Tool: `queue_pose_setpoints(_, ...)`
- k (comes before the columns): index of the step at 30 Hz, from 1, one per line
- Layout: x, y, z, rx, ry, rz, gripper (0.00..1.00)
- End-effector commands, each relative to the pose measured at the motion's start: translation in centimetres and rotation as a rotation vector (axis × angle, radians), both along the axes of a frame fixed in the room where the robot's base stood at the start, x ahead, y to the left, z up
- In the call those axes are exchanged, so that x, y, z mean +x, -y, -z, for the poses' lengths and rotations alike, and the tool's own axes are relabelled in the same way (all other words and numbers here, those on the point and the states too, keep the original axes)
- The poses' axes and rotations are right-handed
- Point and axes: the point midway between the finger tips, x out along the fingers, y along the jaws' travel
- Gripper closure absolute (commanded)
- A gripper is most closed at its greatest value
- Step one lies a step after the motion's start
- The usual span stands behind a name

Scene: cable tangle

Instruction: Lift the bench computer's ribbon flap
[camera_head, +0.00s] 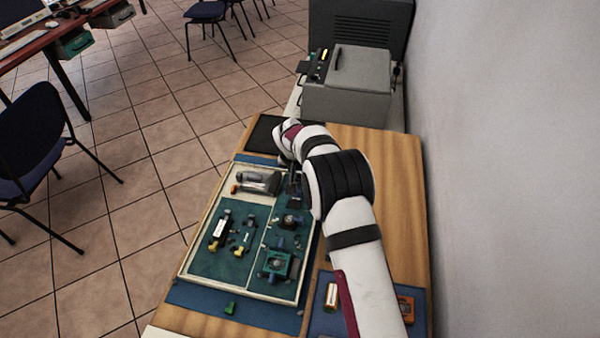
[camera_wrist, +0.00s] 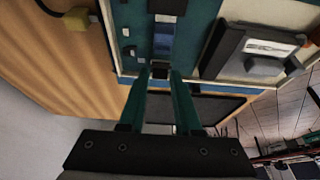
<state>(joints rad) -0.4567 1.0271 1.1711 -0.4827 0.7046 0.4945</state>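The bench computer appears to be the pale-framed board with teal panels (camera_head: 207,262) on the table; I cannot tell for certain. In the wrist view, a blue ribbon-like strip (camera_wrist: 164,38) runs down the teal panel to a small dark piece with a light edge (camera_wrist: 159,70), possibly the flap. My gripper (camera_head: 293,190) is low over the board's far right part. In the wrist view, its two teal fingers (camera_wrist: 161,77) are apart, pointing at the strip's end, with the small dark piece at their tips. Whether they touch it is unclear. My arm partly hides this spot in the head view.
A grey unit (camera_head: 260,181) lies at the board's far left, close beside my gripper. Several small parts stand on the board. A dark pad (camera_head: 262,134) lies beyond it. A grey machine (camera_head: 347,88) stands past the table's far end. A wall is on the right.

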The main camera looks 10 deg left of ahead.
Motion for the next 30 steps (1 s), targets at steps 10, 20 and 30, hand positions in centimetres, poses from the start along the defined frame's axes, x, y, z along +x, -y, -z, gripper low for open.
queue_pose_setpoints(10, 0.1, 0.1, 0.0, -0.002, -0.010, 0.003, 1.00)
queue_pose_setpoints(20, 1.0, 0.1, -0.2, -0.004, -0.186, 0.003, 1.00)
queue_pose_setpoints(30, 0.9, 0.1, -0.3, -0.002, -0.216, 0.001, 1.00)
